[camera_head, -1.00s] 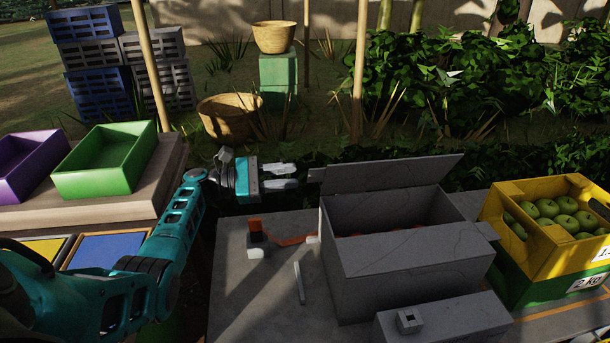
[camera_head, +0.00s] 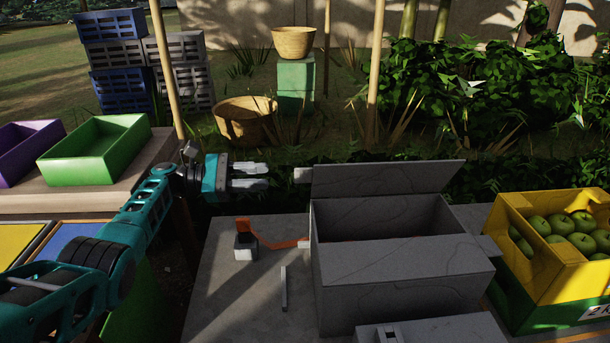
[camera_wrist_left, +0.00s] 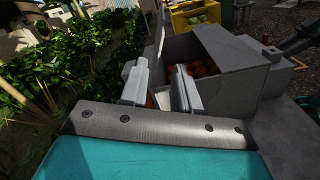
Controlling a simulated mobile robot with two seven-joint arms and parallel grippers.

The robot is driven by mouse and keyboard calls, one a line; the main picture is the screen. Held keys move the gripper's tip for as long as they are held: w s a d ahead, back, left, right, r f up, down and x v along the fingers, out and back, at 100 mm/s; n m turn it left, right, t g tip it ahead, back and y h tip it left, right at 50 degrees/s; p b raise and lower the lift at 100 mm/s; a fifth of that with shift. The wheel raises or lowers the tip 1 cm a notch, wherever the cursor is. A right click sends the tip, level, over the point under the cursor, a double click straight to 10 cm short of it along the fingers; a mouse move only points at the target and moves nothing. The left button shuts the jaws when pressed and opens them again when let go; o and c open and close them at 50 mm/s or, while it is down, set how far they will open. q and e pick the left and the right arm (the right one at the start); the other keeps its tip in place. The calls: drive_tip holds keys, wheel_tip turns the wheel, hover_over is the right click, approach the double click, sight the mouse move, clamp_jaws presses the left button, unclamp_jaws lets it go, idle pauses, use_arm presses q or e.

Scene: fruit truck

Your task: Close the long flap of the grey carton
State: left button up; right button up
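The grey carton (camera_head: 410,302) stands on the grey table, its top partly open. Its far long flap (camera_head: 390,177) stands up, leaning slightly back. My right gripper is not in view.
A yellow crate of green apples (camera_head: 520,240) stands close on the right. A grey block (camera_head: 435,332) is in front. Bushes grow behind.

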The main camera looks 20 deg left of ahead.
sight(313, 174)
use_arm(q)
drive_tip(key=x, duration=1.2)
drive_tip(key=shift+d+b, duration=0.1)
drive_tip(key=shift+b, duration=0.2)
drive_tip(key=shift+c, duration=0.2)
clamp_jaws()
idle(0.6)
